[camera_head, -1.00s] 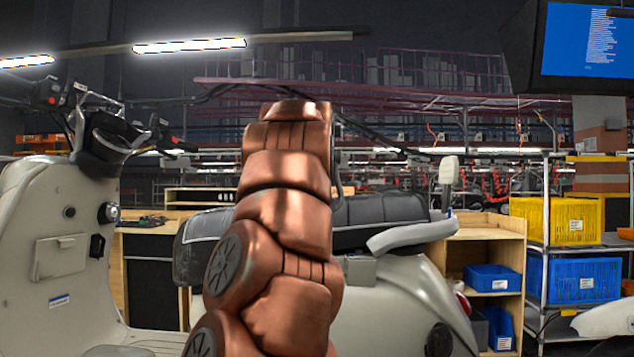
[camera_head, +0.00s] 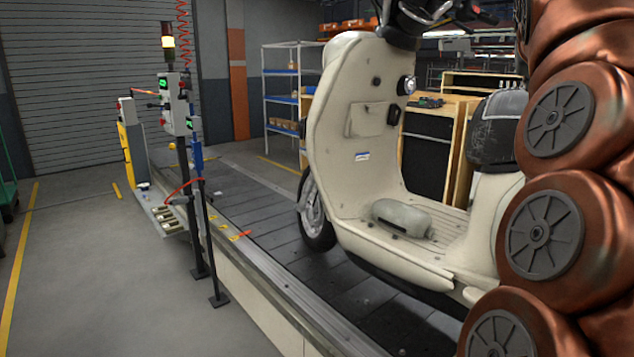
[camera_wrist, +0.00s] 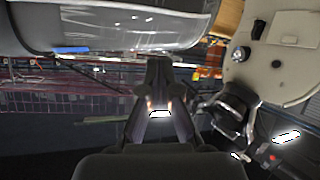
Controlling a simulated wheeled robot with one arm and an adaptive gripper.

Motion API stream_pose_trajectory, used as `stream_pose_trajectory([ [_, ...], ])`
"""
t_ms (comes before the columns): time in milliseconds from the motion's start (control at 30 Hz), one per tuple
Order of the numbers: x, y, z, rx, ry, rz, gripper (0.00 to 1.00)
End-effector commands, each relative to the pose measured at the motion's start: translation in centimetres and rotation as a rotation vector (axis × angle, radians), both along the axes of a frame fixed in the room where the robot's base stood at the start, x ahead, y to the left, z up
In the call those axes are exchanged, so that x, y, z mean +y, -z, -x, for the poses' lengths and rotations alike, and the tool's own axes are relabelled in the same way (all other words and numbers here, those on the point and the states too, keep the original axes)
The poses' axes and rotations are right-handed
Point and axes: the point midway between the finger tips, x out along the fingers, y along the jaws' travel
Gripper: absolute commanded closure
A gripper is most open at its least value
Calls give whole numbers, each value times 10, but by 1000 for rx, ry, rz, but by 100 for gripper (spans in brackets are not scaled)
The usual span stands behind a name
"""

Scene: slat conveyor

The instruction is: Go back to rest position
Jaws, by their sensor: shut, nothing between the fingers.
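My gripper (camera_wrist: 157,105) shows in the wrist view, its dark fingers together and nothing between them. The wrist view is turned over, with the ceiling lights low in the picture. The scooter's dark seat (camera_wrist: 120,20) crosses the top of that view, and its cream front panel (camera_wrist: 275,50) is at the right. In the head view my copper arm fills the right edge, and my gripper is outside that picture. The cream scooter (camera_head: 352,130) stands upright on the slat conveyor (camera_head: 275,222), partly hidden behind my arm.
A control post (camera_head: 178,105) with a signal light stands at the conveyor's near side. Blue shelves (camera_head: 282,98) and wooden cabinets (camera_head: 430,150) stand behind the conveyor. The grey floor (camera_head: 110,270) at the left is open, with a yellow line. A handlebar (camera_wrist: 235,110) is near my gripper's right.

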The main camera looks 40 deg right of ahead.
Motion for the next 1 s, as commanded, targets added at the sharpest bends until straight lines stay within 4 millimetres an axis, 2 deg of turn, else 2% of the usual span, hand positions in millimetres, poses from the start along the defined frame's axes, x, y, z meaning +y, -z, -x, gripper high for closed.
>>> stream_pose_trajectory([
  [33, 14, 15, -25, 27, -54, -25, 100],
  [200, 68, 69, -97, 119, -222, -115, 100],
  [400, 146, 143, -157, 247, -405, -228, 100],
  [500, 190, 182, -174, 318, -489, -287, 100],
  [633, 250, 236, -184, 420, -589, -368, 100],
  [767, 307, 291, -179, 530, -674, -452, 100],
  [867, 349, 330, -164, 616, -728, -514, 100],
  [1000, 401, 382, -132, 739, -786, -604, 100],
])
